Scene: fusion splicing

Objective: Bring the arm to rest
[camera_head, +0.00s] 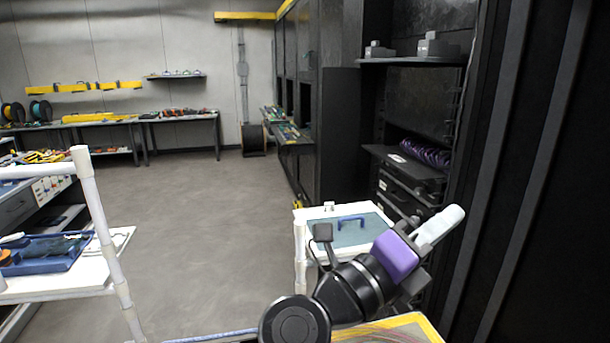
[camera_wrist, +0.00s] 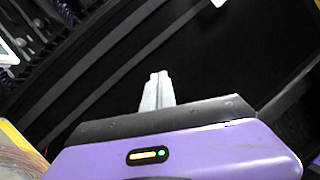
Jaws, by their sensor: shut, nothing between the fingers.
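My arm reaches up from the bottom of the head view, bent toward the right, with a purple-cased wrist. My gripper (camera_head: 455,217) has pale grey fingers that point up and to the right, and it is clear of everything around it. In the wrist view my gripper (camera_wrist: 160,78) shows its two fingers side by side, pressed together with nothing between them. Dark cabinet surfaces lie beyond the fingertips.
Tall black cabinets (camera_head: 545,150) stand close on the right. A white cart (camera_head: 377,258) with a blue-handled case is behind my arm. A yellow-edged tray (camera_head: 425,325) lies below the arm. A white-framed trolley (camera_head: 105,230) stands left. The grey floor (camera_head: 200,220) between is clear.

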